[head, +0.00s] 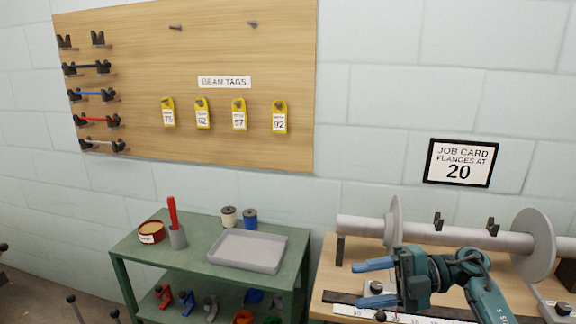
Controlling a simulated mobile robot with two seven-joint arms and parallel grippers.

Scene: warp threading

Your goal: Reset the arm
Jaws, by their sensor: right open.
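My right gripper (373,282) is open and empty, its two blue fingers apart and pointing left. It is in front of the wooden bench at the lower right, and its teal arm comes in from the bottom right. Behind it lies the grey beam (450,233) with a left flange (394,221) and a right flange (532,231). The gripper appears apart from the beam. Part of the bench front is hidden by my arm. My left gripper is not in view.
A green cart (128,251) stands left of the bench (325,276), with a grey tray (247,251), a red-handled tool (172,212) and spools. A pegboard (250,140) with yellow tags hangs behind. A job card (459,163) reads 20. A ruler strip (343,311) lies along the bench front.

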